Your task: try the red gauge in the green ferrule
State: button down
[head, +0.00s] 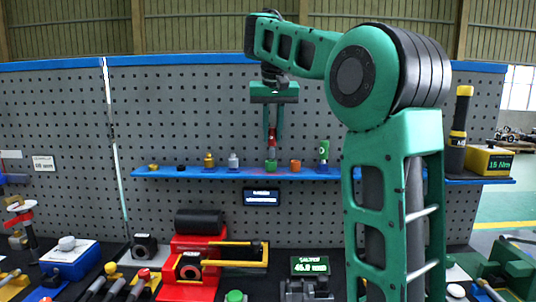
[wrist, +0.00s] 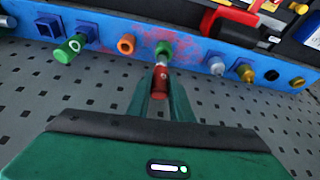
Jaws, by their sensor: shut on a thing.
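My gripper (head: 272,132) is shut on the red gauge (head: 272,141), which hangs upright with its silver tip down. In the wrist view the red gauge (wrist: 160,79) sits between the fingertips (wrist: 160,92). The green ferrule (head: 271,165) stands on the blue shelf (head: 220,172) directly below the gauge. In the wrist view the green ferrule (wrist: 165,49) is right at the silver tip (wrist: 161,61). The tip meets or overlaps the ferrule's mouth in both views; I cannot tell whether it has entered.
An orange ferrule (head: 295,165) and a green piece with a white ring (head: 323,150) stand to the right on the shelf. Silver (head: 233,160), brass (head: 209,160) and dark (head: 182,168) pieces stand left. The grey pegboard (head: 200,110) rises close behind.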

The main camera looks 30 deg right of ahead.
jog(key=shift+a+r, duration=0.1)
jog(key=shift+r, duration=1.5)
jog(key=shift+s, duration=0.1)
